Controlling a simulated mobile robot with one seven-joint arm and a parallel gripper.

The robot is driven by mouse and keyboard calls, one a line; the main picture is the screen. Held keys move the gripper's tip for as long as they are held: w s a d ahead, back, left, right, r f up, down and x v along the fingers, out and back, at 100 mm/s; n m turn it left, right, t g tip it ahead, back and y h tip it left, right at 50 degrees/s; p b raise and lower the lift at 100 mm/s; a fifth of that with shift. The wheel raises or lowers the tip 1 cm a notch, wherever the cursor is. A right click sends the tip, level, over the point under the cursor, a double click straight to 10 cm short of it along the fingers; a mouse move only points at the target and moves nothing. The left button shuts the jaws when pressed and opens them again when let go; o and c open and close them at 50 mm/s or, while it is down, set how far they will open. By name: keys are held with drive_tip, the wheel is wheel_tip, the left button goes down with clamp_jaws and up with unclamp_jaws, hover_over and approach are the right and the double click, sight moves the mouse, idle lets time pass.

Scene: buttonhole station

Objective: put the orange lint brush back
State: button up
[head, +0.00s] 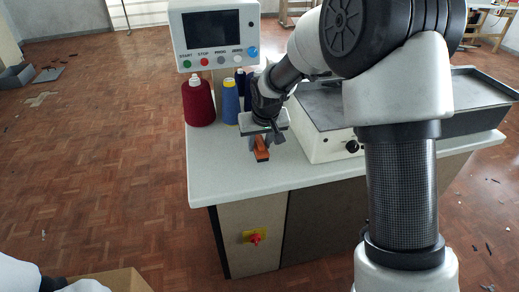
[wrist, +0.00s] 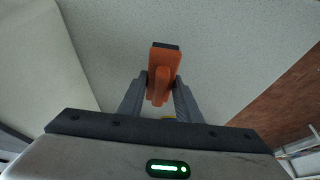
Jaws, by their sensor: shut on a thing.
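The orange lint brush (head: 261,149) is in my gripper (head: 259,146), over the front part of the pale worktop (head: 225,180). In the wrist view the brush (wrist: 163,62) shows an orange back with a raised orange handle and a dark strip at its far end. The two grey fingers of my gripper (wrist: 161,90) are shut on it from both sides. I cannot tell whether the brush touches the worktop or is held just above it. No holder for the brush can be made out.
A dark red thread cone (head: 198,103) and a blue one (head: 230,103) stand left of my gripper. Behind them is a control panel (head: 216,62) with a screen and buttons. A pale machine housing (head: 318,142) stands close on the right. The worktop's front left is clear.

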drive_tip(key=shift+f, duration=0.65)
drive_tip(key=shift+f, duration=0.15)
drive_tip(key=o, duration=1)
